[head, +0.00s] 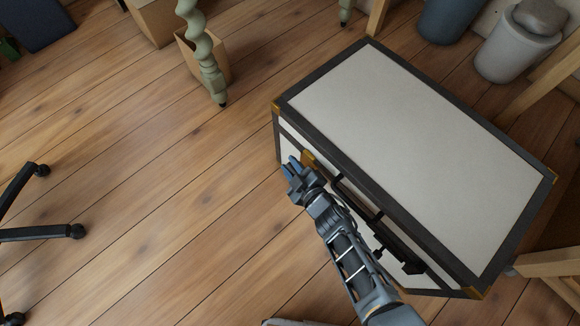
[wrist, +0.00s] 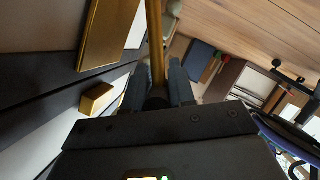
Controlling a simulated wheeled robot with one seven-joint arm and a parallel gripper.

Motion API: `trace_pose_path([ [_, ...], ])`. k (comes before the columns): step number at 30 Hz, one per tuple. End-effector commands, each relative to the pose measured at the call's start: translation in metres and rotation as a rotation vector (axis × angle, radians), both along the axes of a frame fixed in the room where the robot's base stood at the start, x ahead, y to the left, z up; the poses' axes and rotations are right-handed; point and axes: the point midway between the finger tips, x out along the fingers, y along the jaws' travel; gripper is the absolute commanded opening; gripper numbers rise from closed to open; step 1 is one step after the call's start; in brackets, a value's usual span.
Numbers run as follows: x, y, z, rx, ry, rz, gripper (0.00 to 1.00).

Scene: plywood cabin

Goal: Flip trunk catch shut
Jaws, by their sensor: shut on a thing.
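The white trunk (head: 420,140) with dark edging and brass corners stands on the floor, its lid down. My gripper (head: 293,165) is at the left part of its front, beside the brass catch (head: 309,158). In the wrist view, the catch (wrist: 155,40) shows as a narrow brass bar between the fingers of my gripper (wrist: 157,72), which are shut on it. The bar stands out from the trunk front. A brass plate (wrist: 108,35) and a small brass block (wrist: 97,99) sit on the trunk beside it. The gripped end of the catch is partly hidden.
A dark handle (head: 355,200) and a dark fitting (head: 402,252) are on the trunk front, right of my gripper. Grey bins (head: 515,50) stand behind the trunk. A twisted green leg (head: 203,55) and black chair feet (head: 75,231) are to the left.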

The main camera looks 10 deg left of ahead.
Motion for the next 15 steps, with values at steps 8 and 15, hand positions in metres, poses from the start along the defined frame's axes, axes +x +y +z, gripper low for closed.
trace_pose_path([
  [8,0.0018,-0.0019,0.0002,-0.002,0.000,-0.003,0.00],
  [15,0.0019,-0.0014,0.0005,-0.002,-0.001,-0.002,0.27],
])
